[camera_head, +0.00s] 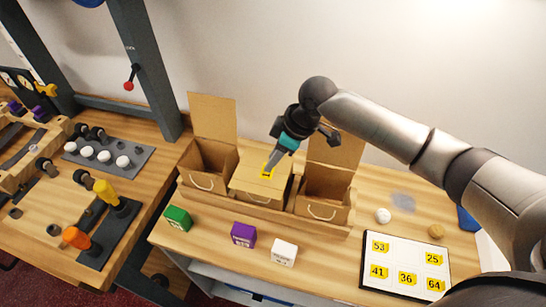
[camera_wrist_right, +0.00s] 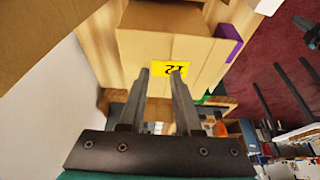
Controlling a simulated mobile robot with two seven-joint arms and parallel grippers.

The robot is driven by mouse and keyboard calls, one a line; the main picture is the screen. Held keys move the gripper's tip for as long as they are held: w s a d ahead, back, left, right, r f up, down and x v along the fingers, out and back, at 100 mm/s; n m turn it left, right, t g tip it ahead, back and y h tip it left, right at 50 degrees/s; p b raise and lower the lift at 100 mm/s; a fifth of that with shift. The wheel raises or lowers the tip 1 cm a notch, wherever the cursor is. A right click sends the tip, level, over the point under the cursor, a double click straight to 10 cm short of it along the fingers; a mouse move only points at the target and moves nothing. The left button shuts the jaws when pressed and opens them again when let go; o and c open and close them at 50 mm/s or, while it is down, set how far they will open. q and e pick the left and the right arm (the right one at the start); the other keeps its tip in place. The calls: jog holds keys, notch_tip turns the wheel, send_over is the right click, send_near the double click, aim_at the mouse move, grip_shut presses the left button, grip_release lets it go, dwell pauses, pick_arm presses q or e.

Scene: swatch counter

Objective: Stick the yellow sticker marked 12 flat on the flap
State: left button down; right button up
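The yellow sticker marked 12 (camera_wrist_right: 170,68) lies at the flap of the middle box (camera_head: 250,185), which is folded down. In the head view the sticker (camera_head: 266,171) is small and partly covered by my fingers; I cannot tell whether all of it lies flat. My right gripper (camera_head: 270,163) points down at it from above. In the right wrist view the fingers (camera_wrist_right: 161,72) are parted, with a gap narrower than the sticker, and their tips are just at its near edge. The sticker's number appears upside down there. My left gripper is not in view.
Open boxes with raised flaps stand left (camera_head: 205,165) and right (camera_head: 325,188) in the wooden tray (camera_head: 262,212). Green (camera_head: 178,218), purple (camera_head: 243,234) and white (camera_head: 284,252) blocks sit in front.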

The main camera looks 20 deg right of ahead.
jog(key=a+p+v, duration=0.1)
jog(key=p+v, duration=0.6)
jog(key=v, duration=1.2)
jog(key=shift+w+r, duration=0.35)
jog(key=shift+r, duration=0.2)
jog(key=shift+a, duration=0.1)
